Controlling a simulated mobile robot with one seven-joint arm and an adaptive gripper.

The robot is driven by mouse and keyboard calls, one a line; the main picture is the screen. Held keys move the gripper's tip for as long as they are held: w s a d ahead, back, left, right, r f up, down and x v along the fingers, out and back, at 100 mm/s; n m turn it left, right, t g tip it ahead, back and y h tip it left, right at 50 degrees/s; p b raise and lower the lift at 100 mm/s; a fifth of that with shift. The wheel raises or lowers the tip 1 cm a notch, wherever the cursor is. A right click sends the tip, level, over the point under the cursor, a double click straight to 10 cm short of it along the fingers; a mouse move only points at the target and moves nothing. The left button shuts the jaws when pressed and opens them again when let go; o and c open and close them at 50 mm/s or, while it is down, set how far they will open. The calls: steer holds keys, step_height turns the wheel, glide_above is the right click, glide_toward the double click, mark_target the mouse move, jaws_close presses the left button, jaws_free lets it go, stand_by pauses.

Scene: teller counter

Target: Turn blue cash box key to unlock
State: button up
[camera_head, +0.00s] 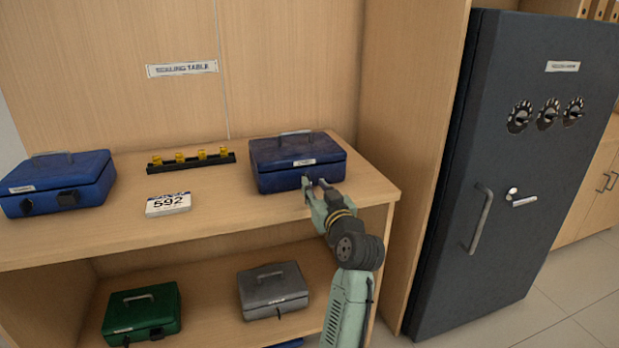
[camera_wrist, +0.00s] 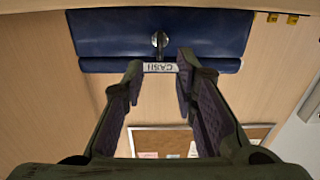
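A blue cash box (camera_head: 275,180) with a top handle and a white label stands at the right end of the upper shelf. It shows upside down in the wrist view (camera_wrist: 110,35), with its label reading CASH. A small metal key or lock piece (camera_wrist: 160,40) sits on its front face, near the middle. My gripper (camera_head: 314,183) is in front of this box, close to its front face. In the wrist view my gripper (camera_wrist: 160,62) is open, with its fingers apart and nothing between them. The key piece lies ahead of the gap, and I see no contact.
Another blue box (camera_head: 62,183) stands at the upper shelf's left end. A black rack with yellow pieces (camera_head: 191,160) and a 592 sign (camera_head: 168,204) stand between. Green (camera_head: 142,312) and grey (camera_head: 273,290) boxes sit below. A dark safe (camera_head: 510,150) is at right.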

mark_target(310, 179)
steer(key=x, duration=0.5)
steer(key=shift+p, duration=0.3)
steer(key=shift+s, duration=0.1)
jaws_close()
